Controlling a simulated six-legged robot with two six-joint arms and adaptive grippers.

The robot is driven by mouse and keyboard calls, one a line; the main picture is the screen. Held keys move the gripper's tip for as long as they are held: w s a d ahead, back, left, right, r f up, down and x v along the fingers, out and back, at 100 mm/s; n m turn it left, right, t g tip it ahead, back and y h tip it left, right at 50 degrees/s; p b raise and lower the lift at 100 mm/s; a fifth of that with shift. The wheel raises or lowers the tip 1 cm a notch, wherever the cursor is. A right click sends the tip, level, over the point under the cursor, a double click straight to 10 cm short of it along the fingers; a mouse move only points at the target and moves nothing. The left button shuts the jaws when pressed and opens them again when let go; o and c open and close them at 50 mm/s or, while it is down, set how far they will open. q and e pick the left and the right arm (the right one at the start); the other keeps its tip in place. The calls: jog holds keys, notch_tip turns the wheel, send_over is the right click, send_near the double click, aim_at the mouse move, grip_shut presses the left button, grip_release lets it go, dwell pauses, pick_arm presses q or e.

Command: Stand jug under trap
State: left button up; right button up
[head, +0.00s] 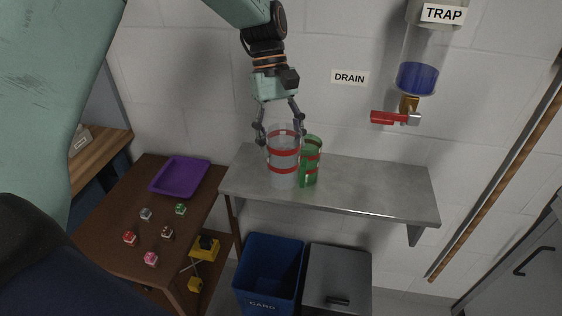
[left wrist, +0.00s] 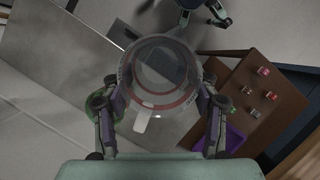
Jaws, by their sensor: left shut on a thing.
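My left gripper (head: 280,136) is shut on a clear jug with red bands (head: 284,166), holding it upright near its rim. In the left wrist view the clear jug (left wrist: 160,97) is between both fingers. In the head view it overlaps the left part of the shelf; I cannot tell whether it touches it. The trap (head: 418,74), a clear vessel with blue liquid and a red-handled tap (head: 386,117), hangs on the wall at upper right. My right gripper (left wrist: 204,18) shows at the top of the left wrist view, fingers apart.
The grey shelf (head: 385,187) is clear on its right, below the tap. A DRAIN sign (head: 349,77) is on the wall. A brown table (head: 120,215) with a purple tray (head: 180,176) and several small cubes is at left. A blue bin (head: 270,270) and a grey bin (head: 338,270) stand below.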

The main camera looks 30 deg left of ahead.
pick_arm(q)
jog(key=w+a+r+n+t+y+p, duration=0.1)
jog(key=w+a+r+n+t, duration=0.25)
jog(key=n, duration=0.65)
jog(key=w+a+r+n+t+p, duration=0.1)
jog(key=w+a+r+n+t, duration=0.25)
jog(key=n, duration=0.65)
notch_tip(320, 180, down, 17)
jog(key=d+b, duration=0.1)
jog(key=b, duration=0.2)
jog(key=shift+w+d, duration=0.25)
jog(key=shift+d, duration=0.05)
pick_arm(e)
jog(key=shift+f, duration=0.2)
pick_arm(q)
jog(key=shift+f, duration=0.1)
jog(key=o, duration=0.8)
jog(key=shift+s, duration=0.15)
jog(key=o, duration=0.4)
jog(key=shift+c, duration=0.2)
